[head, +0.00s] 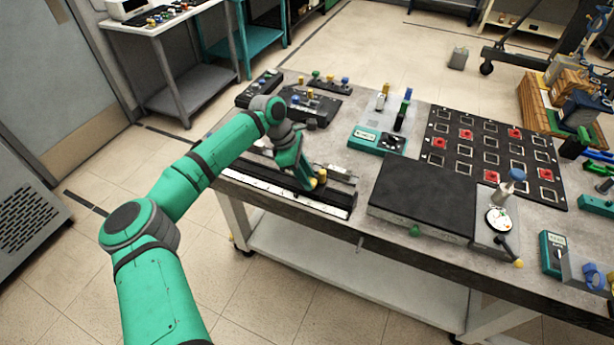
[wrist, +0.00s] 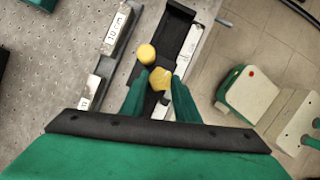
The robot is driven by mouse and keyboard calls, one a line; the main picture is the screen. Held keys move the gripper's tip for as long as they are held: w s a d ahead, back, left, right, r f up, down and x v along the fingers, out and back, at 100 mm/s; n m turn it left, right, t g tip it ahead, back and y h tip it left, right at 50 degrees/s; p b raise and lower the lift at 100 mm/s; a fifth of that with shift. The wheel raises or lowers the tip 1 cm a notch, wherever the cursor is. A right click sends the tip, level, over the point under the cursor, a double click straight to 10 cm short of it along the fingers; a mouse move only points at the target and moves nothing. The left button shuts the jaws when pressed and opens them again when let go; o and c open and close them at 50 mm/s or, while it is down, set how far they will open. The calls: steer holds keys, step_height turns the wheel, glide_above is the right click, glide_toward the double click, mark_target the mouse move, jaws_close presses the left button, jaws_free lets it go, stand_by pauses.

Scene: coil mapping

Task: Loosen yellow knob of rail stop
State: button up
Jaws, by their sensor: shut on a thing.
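The yellow knob (wrist: 160,79) of the rail stop is lobed and sits between the two green fingers of my gripper (wrist: 158,84) in the wrist view. The fingers are shut on its sides. A round yellow cap (wrist: 147,54) stands just beyond it on the black stop. The dark rail (wrist: 178,28) with a pale scale strip (wrist: 190,42) runs away under the stop. In the head view my gripper (head: 311,184) points down at the rail (head: 338,202), near its right end, with a bit of yellow showing beside it. The fingers hide part of the stop.
A metal block marked 10 cm (wrist: 117,28) lies beside the rail. A black flat plate (head: 425,197) stands right of the rail, and a teal meter box (head: 378,139) behind it. A black fixture with knobs (head: 312,103) is at the back. The table's front edge is close to the rail.

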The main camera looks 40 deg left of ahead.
steer(key=n, duration=0.2)
steer(key=n+t+y, duration=0.1)
steer(key=n, duration=0.1)
steer(key=shift+s+d, duration=0.15)
steer(key=shift+s, duration=0.05)
steer(key=n, duration=0.1)
steer(key=n+y, duration=0.1)
steer(key=n, duration=0.1)
steer(key=n+t, duration=0.1)
steer(key=shift+s+d+n+y, duration=0.1)
steer(key=shift+d+n+y, duration=0.15)
steer(key=shift+n+y, duration=0.05)
steer(key=n+y, duration=0.1)
steer(key=n, duration=0.3)
steer(key=shift+d+y, duration=0.2)
steer(key=shift+y, duration=0.2)
steer(key=n, duration=0.2)
steer(key=n+y, duration=0.1)
steer(key=n, duration=0.1)
steer(key=shift+d+y, duration=0.15)
steer(key=shift+y, duration=0.15)
steer(key=shift+n, duration=0.5)
steer(key=o, duration=1)
steer(key=shift+o, duration=0.2)
steer(key=shift+r+g, duration=0.1)
steer(key=shift+g, duration=0.2)
